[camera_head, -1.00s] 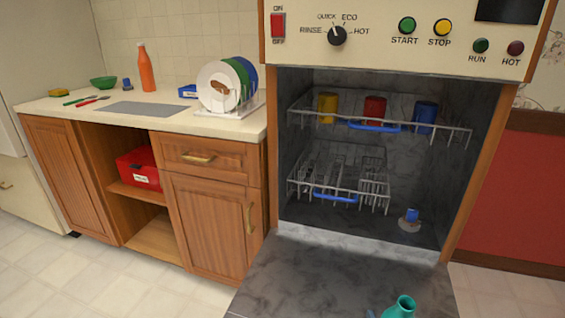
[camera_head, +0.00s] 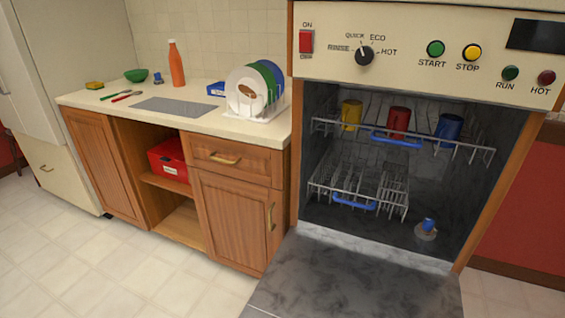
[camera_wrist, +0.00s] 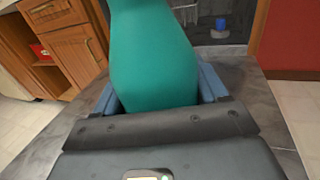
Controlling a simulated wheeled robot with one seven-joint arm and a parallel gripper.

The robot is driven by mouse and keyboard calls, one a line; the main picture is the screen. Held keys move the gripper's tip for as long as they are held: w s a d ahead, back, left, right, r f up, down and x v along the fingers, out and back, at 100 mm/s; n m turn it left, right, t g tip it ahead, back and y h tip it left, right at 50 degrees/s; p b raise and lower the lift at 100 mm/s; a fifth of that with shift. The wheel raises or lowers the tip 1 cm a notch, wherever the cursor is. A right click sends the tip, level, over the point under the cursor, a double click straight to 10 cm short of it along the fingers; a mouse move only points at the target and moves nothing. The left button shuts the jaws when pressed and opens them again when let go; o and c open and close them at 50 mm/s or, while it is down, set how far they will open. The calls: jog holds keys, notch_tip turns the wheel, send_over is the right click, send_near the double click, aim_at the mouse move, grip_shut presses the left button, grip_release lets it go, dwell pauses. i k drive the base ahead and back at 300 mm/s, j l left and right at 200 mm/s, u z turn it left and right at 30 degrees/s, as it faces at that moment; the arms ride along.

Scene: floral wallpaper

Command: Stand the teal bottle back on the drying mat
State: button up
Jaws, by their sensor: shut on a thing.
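The teal bottle (camera_wrist: 152,55) fills the middle of the wrist view, its top cut off by the upper edge. My gripper (camera_wrist: 158,92) is shut on it, with a blue finger on each side. Neither the bottle nor my gripper shows in the head view. The drying mat seems to be the flat grey sheet (camera_head: 178,106) on the countertop. It is bare, with an orange bottle (camera_head: 176,63) standing behind it.
Cutlery (camera_head: 124,96) and a green bowl (camera_head: 137,75) lie left. The dishwasher door (camera_head: 360,285) is open low in front. Floor is clear left of it.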

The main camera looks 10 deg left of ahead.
aim_at(186, 108)
jog(key=j+z, duration=0.2)
jog(key=z, duration=0.25)
jog(key=i+j+z, duration=0.1)
jog(key=j+z, duration=0.15)
jog(key=z, duration=0.15)
jog(key=j+z, duration=0.2)
jog(key=j, duration=0.35)
jog(key=j+z, duration=0.15)
jog(key=j, duration=0.4)
jog(key=k+j+z, duration=0.2)
jog(key=j, duration=0.3)
jog(key=j+z, duration=0.2)
jog(key=j, duration=0.35)
